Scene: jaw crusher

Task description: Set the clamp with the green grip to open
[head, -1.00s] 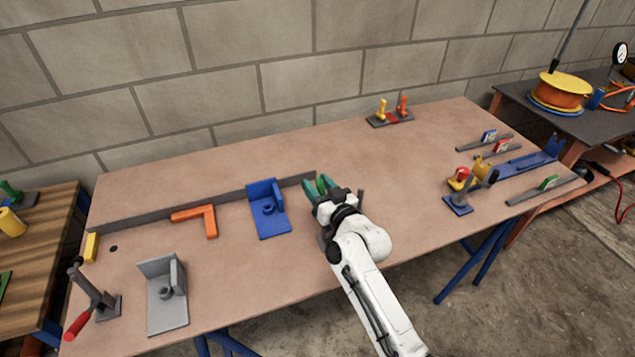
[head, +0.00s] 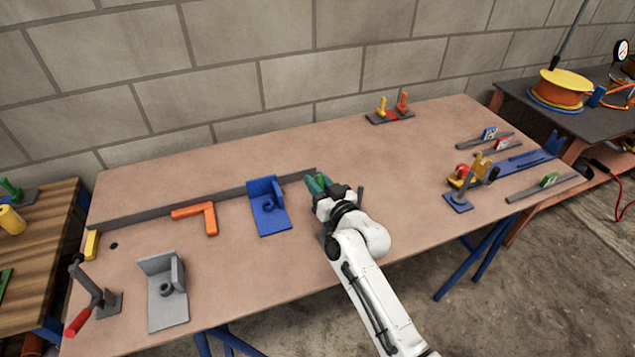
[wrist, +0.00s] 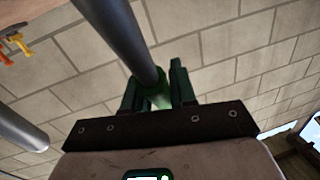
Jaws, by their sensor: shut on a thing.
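The clamp's green grip (wrist: 158,92) sits between the two dark green fingers of my gripper (wrist: 158,88) in the wrist view. A grey bar (wrist: 118,35) runs from the grip to the top of that view. My gripper (head: 318,183) is shut on the green grip, of which a little (head: 322,179) shows in the head view, right of the blue bracket. A short grey upright part (head: 361,194) stands just right of my wrist. My arm hides the clamp's base and most of its body.
A blue bracket (head: 268,222), an orange angle (head: 209,220) and a grey bracket (head: 166,312) lie left on the table (head: 400,160). A red-handled clamp (head: 95,298) stands at the left edge. A clamp on a blue base (head: 458,202) stands right. The middle right is clear.

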